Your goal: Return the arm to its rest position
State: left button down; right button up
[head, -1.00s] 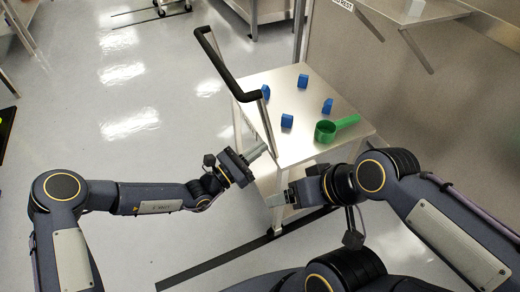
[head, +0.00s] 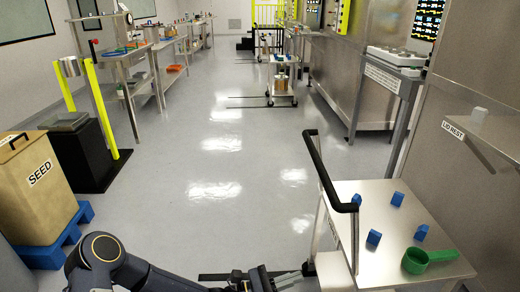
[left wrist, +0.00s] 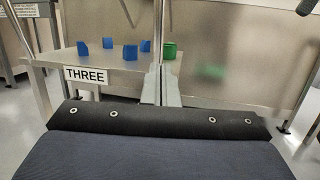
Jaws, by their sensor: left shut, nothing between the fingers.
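My left arm comes in along the bottom left of the head view. Its gripper (head: 306,269) is low in the picture, just left of the steel cart (head: 385,270). In the left wrist view the two fingers (left wrist: 160,88) are together with nothing between them. They point toward the cart, whose sign reads THREE. My right gripper does not show in either view now.
Several blue blocks (head: 374,237) and a green scoop (head: 415,262) are on the cart top. The cart has a black handle (head: 322,170). A SEED bin (head: 38,190) stands on a blue pallet at left. The middle aisle floor is clear.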

pick_arm(q)
jog(key=s+a+r+m+g+y, duration=0.6)
jog(key=s+a+r+m, duration=0.2)
jog(key=a+r+m, duration=0.4)
jog(key=s+a+r+m+t+y, duration=0.1)
jog(key=s+a+m+t+y, duration=0.35)
jog(key=a, duration=0.55)
jog(key=s+a+r+m+t+y, duration=0.1)
jog(key=s+a+m+t+y, duration=0.1)
jog(key=s+a+t+y, duration=0.5)
notch_tip(320, 180, up, 18)
jog(key=a+g+h+p, duration=0.1)
jog(key=a+g+p, duration=0.1)
jog(key=p, duration=1.6)
jog(key=shift+s+a+g, duration=0.25)
jog(key=shift+s+g, duration=0.2)
jog(key=shift+g, duration=0.4)
